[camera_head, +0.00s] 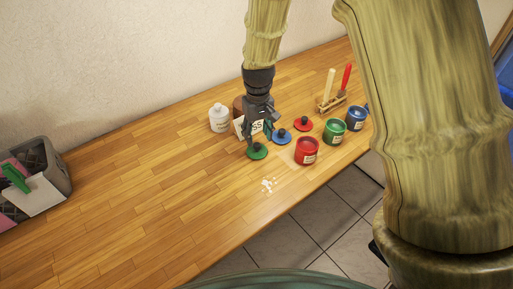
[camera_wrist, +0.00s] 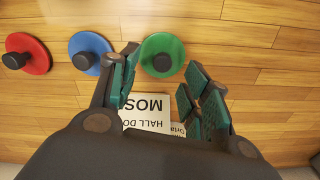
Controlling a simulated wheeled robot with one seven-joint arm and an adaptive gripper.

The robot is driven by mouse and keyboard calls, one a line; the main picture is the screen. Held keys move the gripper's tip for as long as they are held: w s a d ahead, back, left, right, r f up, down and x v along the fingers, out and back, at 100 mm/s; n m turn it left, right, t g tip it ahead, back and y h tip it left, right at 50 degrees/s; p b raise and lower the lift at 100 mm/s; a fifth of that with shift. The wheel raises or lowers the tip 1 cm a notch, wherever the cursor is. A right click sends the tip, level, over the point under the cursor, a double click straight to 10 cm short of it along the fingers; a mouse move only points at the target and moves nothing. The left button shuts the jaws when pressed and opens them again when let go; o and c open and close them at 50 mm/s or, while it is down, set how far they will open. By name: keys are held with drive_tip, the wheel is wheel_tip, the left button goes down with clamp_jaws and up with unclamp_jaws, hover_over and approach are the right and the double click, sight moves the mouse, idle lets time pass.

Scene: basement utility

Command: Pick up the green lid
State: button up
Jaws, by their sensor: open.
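The green lid (camera_head: 258,152) lies flat on the wooden bench, a round disc with a dark knob on top. In the wrist view the green lid (camera_wrist: 175,45) is just beyond my fingertips, roughly in line with the gap between them. My gripper (camera_head: 262,138) is open and empty, pointing down close to the lid; in the wrist view its fingers (camera_wrist: 160,80) are spread apart. A blue lid (camera_wrist: 84,45) and a red lid (camera_wrist: 38,50) lie in a row to the left of the green one in that view.
Red (camera_head: 307,151), green (camera_head: 334,131) and blue (camera_head: 356,118) jars stand near the front edge. A white bottle (camera_head: 219,118) and a printed card (camera_wrist: 150,112) are near my gripper. A grey bin (camera_head: 50,165) sits far left.

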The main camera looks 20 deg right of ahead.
sight(257, 144)
drive_tip(key=shift+f, duration=0.15)
drive_tip(key=shift+s+d, duration=0.1)
drive_tip(key=shift+s, duration=0.25)
drive_tip(key=shift+w+a+f+p, duration=0.15)
drive_tip(key=shift+w+f+p, duration=0.1)
drive_tip(key=shift+f+p, duration=0.4)
drive_tip(key=shift+w+a+f+p, duration=0.1)
drive_tip(key=shift+w+f+p, duration=0.15)
drive_tip(key=shift+f+p, duration=0.4)
drive_tip(key=shift+s+f, duration=0.15)
drive_tip(key=shift+f, duration=1.1)
drive_tip(key=c, duration=1)
